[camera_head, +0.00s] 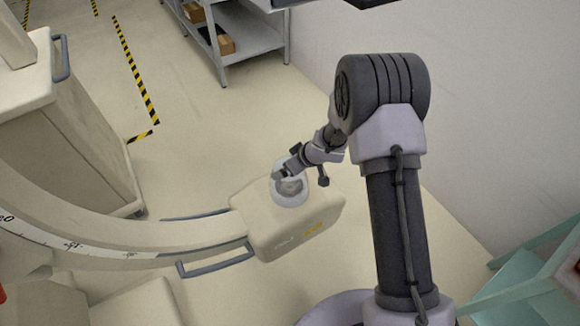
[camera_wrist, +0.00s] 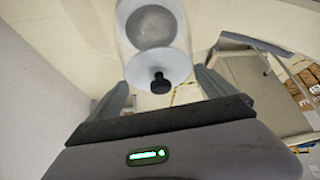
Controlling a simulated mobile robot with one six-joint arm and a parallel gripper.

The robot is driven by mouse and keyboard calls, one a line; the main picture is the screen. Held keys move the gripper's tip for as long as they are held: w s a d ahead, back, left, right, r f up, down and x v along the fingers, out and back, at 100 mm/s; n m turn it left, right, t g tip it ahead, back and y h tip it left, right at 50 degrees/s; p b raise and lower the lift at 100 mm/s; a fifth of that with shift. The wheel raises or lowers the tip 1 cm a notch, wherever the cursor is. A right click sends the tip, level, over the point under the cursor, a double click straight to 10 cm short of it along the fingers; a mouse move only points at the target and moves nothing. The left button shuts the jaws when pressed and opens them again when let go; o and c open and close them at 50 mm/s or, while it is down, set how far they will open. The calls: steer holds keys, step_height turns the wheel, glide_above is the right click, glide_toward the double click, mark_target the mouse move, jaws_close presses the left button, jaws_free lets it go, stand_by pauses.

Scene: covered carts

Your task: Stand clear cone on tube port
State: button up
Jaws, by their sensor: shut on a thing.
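The clear cone (camera_head: 289,196) is a see-through round piece over the top of the beige tube housing (camera_head: 262,228) at the end of the curved arm. In the wrist view, the clear cone (camera_wrist: 172,66) has a pale disc with a black knob, between my two fingers. My gripper (camera_head: 301,176) is shut on the cone; it also shows in the wrist view (camera_wrist: 160,92). A grey round patch (camera_wrist: 152,27) shows through the cone; it may be the tube port. I cannot tell whether the cone touches the housing.
The curved arm (camera_head: 130,238) with scale marks runs left from the housing, with a grey handle (camera_head: 215,262) near it. A covered cart (camera_head: 70,130) stands at left and a shelf rack (camera_head: 235,45) at the back. A teal frame (camera_head: 530,285) is at lower right. A wall is at right.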

steer(key=o, duration=1.7)
steer(key=shift+r, duration=0.15)
steer(key=s+d+r+m+t+h+p, duration=0.1)
steer(key=s+d+r+m+h+p, duration=0.1)
steer(key=d+r, duration=0.6)
steer(key=s+d+r+m+t+h+p, duration=0.1)
steer(key=s+d+r+m+h+p, duration=0.15)
steer(key=r, duration=1.05)
steer(key=s+d+r+m+t+h+p, duration=0.1)
steer(key=s+d+r+m+p, duration=0.1)
steer(key=d+r, duration=0.6)
steer(key=s+r+m, duration=0.5)
steer(key=s+r, duration=0.5)
steer(key=s, duration=0.4)
steer(key=s+a+m+g+y, duration=0.1)
steer(key=s+a+m+y, duration=0.1)
steer(key=s+a, duration=0.4)
steer(key=s, duration=0.4)
steer(key=shift+s+a+r+g+y, duration=0.15)
steer(key=shift+a+r+g+y, duration=0.1)
steer(key=shift+r+g+y, duration=0.15)
step_height(320, 180, down, 4)
steer(key=b, duration=0.5)
steer(key=shift+f, duration=0.2)
